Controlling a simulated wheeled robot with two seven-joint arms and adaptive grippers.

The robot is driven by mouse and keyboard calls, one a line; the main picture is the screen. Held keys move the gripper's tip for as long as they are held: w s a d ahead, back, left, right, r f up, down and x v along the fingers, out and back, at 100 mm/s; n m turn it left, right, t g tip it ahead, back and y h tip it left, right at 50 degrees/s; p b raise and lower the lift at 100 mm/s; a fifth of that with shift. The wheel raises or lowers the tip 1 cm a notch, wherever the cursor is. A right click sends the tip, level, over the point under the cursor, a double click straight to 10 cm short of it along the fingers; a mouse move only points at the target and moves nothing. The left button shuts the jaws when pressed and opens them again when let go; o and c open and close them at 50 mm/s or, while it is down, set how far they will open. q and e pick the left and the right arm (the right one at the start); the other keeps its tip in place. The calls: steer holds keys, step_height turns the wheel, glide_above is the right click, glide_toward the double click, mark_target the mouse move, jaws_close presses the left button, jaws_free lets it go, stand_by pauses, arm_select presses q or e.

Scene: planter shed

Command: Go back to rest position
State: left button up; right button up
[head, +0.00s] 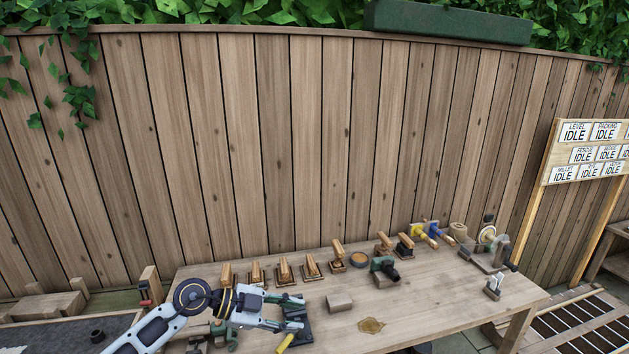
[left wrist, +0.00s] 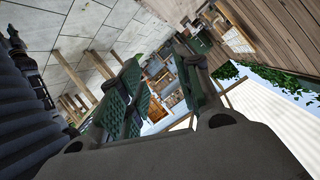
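My left arm comes in from the lower left in the head view, over the left part of the wooden workbench (head: 440,300). My left gripper (head: 298,312) points right above the bench, its green-padded fingers apart with nothing seen between them. In the left wrist view the two green fingers (left wrist: 160,85) also stand apart with an empty gap. My right gripper is not in view.
Several wooden-handled blocks (head: 284,272) stand along the bench's back edge. A dark object with a yellow handle (head: 285,343) lies near the left gripper. A wooden block (head: 339,302) and a green tool (head: 384,270) stand further right. A plank fence (head: 300,150) rises behind.

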arm_select(q)
step_height(320, 180, up, 12)
steer(key=w+n+t+h, duration=0.2)
steer(key=n+t+h, duration=0.3)
steer(key=t, duration=0.6)
steer(key=w+a+n+t+y, duration=0.2)
steer(key=a+n+t+y, duration=0.4)
steer(key=n+y, duration=0.3)
steer(key=s+a+f+n+g+y, duration=0.35)
steer(key=a+f+n+y, duration=0.35)
steer(key=a+f+y, duration=0.5)
steer(key=s+d+f+m+g+h, duration=0.25)
steer(key=s+f+g, duration=1.05)
steer(key=s+f, duration=0.7)
steer(key=s+a+f+g, duration=0.1)
steer(key=s+f, duration=0.1)
steer(key=f, duration=1.4)
steer(key=s+f, duration=0.3)
steer(key=f, duration=1.2)
steer(key=s+a+f, duration=0.2)
steer(key=s+f, duration=0.8)
steer(key=s, duration=0.1)
steer(key=s+a+f+g, duration=0.1)
steer(key=s+a+f, duration=0.1)
steer(key=s+f, duration=0.8)
steer(key=shift+s+h, duration=0.35)
steer(key=shift+s, duration=0.05)
